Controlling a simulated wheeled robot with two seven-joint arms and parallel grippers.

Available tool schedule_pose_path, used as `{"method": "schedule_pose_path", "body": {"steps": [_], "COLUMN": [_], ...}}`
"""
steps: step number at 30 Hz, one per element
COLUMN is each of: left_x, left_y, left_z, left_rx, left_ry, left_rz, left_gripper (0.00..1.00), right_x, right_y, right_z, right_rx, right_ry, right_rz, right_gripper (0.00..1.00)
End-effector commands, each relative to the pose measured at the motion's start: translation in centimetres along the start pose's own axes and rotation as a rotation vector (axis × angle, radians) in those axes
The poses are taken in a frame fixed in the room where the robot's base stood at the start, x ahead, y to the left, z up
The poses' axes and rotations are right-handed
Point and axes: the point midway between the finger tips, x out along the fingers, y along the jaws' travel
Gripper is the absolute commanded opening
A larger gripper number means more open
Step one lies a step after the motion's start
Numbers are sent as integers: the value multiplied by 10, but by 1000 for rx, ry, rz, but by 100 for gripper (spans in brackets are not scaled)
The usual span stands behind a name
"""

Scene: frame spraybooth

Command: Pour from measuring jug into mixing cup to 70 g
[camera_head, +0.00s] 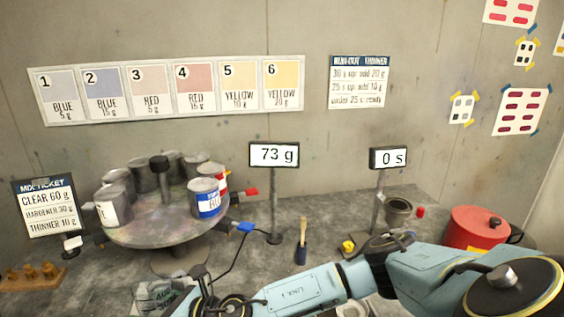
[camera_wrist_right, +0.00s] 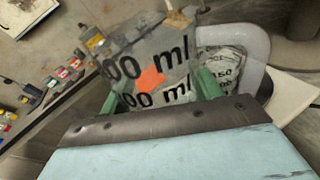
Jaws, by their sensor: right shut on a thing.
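In the right wrist view, my right gripper (camera_wrist_right: 160,90) has its green fingers shut on the measuring jug (camera_wrist_right: 145,70), a grey body with large black "ml" marks and an orange arrow. The jug's marks look slanted in this view. I cannot tell whether anything flows from it. The scale display (camera_head: 274,155) reads 73 g in the head view. The mixing cup cannot be made out clearly; my right arm covers much of the front bench. My left gripper is in neither view.
A round turntable (camera_head: 150,232) with several paint cans stands at the left, beside the mix ticket (camera_head: 45,207). The timer display (camera_head: 388,158) reads 0 s.

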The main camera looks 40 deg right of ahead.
Motion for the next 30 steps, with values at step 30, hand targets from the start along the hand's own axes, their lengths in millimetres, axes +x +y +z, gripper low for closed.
{"method": "schedule_pose_path", "body": {"steps": [30], "left_x": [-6], "left_y": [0], "left_z": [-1], "left_rx": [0], "left_ry": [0], "left_rz": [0], "left_gripper": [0], "right_x": [-36], "right_y": [48], "right_z": [18], "right_rx": [-193], "right_ry": [-148], "right_rz": [1], "right_gripper": [36]}}
